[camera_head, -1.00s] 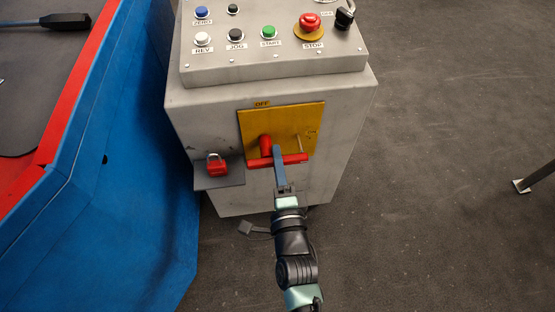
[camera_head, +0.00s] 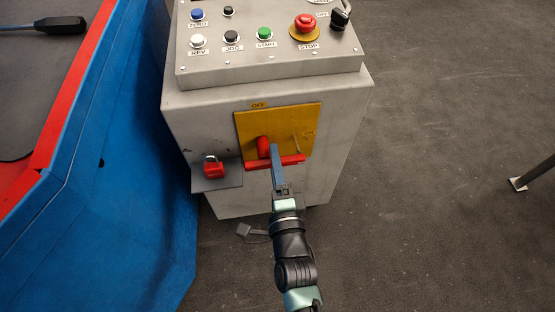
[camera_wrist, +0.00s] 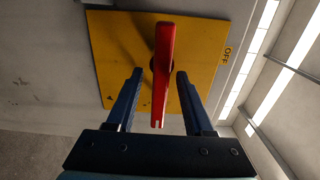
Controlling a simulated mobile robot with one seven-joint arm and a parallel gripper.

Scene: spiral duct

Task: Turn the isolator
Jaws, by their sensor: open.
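The isolator is a red bar handle (camera_head: 290,161) on a yellow plate (camera_head: 305,120) on the front of the grey cabinet. An OFF label stands at the plate's top edge. The bar lies roughly level in the head view. In the wrist view the red handle (camera_wrist: 163,75) runs up the picture between my fingers, with the yellow plate (camera_wrist: 205,60) behind. My gripper (camera_wrist: 156,75) is open, with one blue finger on each side of the handle and a visible gap to each. In the head view my gripper (camera_head: 275,150) reaches the bar from below and hides part of it.
A red padlock (camera_head: 213,167) rests on a small grey shelf left of the plate. The cabinet's sloped top panel (camera_head: 240,65) carries several buttons, including a red STOP button (camera_head: 305,23). A blue machine side (camera_head: 130,150) stands close on the left.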

